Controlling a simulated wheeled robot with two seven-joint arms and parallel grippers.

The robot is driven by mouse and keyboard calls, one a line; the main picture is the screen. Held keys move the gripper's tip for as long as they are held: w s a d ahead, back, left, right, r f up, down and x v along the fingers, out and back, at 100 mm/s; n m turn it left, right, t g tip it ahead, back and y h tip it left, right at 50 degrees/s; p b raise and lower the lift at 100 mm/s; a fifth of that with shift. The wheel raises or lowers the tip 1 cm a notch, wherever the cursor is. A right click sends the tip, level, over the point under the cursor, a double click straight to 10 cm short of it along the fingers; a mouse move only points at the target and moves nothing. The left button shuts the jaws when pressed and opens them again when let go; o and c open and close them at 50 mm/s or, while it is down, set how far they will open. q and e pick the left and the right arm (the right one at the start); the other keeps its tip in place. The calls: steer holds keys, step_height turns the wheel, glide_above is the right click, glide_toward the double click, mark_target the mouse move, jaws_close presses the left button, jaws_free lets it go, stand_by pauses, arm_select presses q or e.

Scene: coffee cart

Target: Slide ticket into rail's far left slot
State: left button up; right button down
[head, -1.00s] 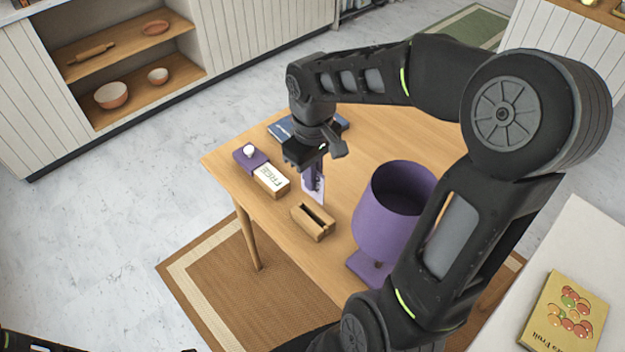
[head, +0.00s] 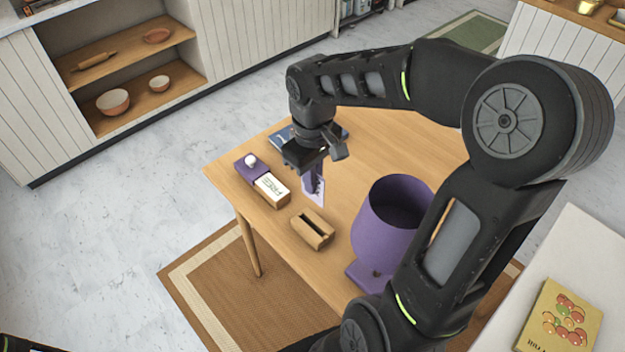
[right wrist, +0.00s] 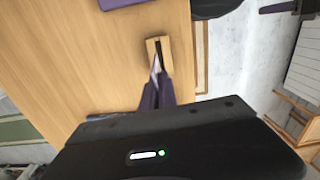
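My right gripper (head: 314,176) is shut on the ticket, a small pale lavender card with dark marks (head: 314,190). It holds the ticket pointing downward above the table. The rail is a small wooden block with a dark slot (head: 318,239), standing on the table just nearer than the ticket in the head view. The ticket appears apart from the rail. In the right wrist view, the purple fingers (right wrist: 157,95) grip the ticket (right wrist: 156,66), whose tip overlaps the rail (right wrist: 152,44) in the picture; the height between them cannot be told. My left gripper is not in view.
On the wooden table (head: 400,128), a FREE sign block (head: 272,190) and a purple piece with a white knob (head: 251,163) stand left of the ticket. A blue book (head: 283,137) lies behind. A purple lamp-like object (head: 385,240) stands close right of the rail.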

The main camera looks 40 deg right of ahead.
steer(key=shift+r+p, duration=0.7)
steer(key=shift+r, duration=0.4)
steer(key=w+a+f+m, duration=0.1)
steer(key=w+a+f, duration=0.2)
steer(key=w+a, duration=0.9)
steer(key=shift+w+a+f+m, duration=0.2)
steer(key=shift+w+f+m, duration=0.1)
steer(key=shift+w, duration=0.95)
